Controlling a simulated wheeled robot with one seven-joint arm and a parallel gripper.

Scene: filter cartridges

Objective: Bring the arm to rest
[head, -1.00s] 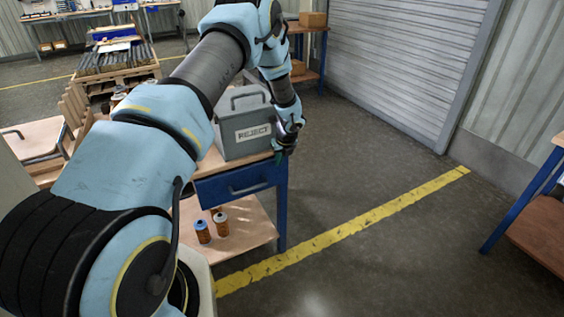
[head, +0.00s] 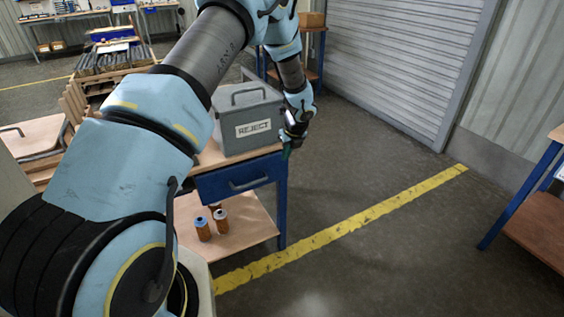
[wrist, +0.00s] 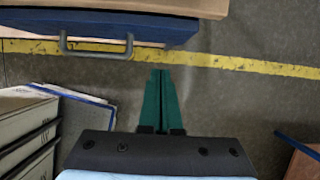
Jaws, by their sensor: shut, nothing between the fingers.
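My gripper (head: 288,152) hangs just off the right end of the blue workbench, to the right of the grey REJECT box (head: 248,121). It points down and holds nothing. In the wrist view its two green fingers (wrist: 161,99) lie side by side, closed together, over the floor. The bench's blue drawer (wrist: 100,26) with its grey handle is ahead of the fingertips there, apart from them.
Several orange-brown cartridges (head: 203,229) stand on the bench's lower shelf (head: 250,226). A yellow line (head: 350,227) crosses the floor. Another blue-legged bench (head: 522,195) is at the right edge. The floor between is clear.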

